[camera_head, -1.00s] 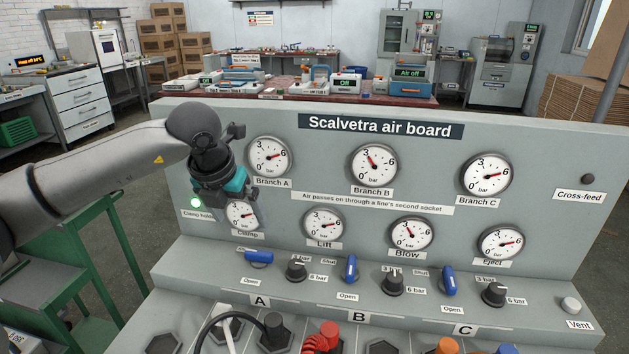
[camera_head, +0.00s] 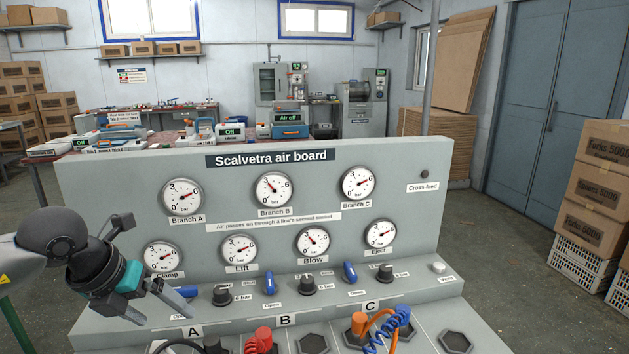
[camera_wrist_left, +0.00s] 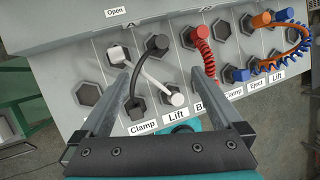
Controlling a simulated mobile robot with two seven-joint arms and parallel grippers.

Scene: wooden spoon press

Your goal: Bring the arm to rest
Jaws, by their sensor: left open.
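My left gripper (camera_head: 186,300) is at the lower left of the head view, in front of the left end of the Scalvetra air board (camera_head: 420,240). It is empty, and its two fingers are spread apart. In the left wrist view the open fingers (camera_wrist_left: 160,73) frame a white plug hose (camera_wrist_left: 155,72) and a black hose (camera_wrist_left: 136,85) on the socket panel below. I cannot see the fingers touching either hose. My right gripper is in neither view.
The board carries gauges, knobs and blue valve levers (camera_head: 269,283).

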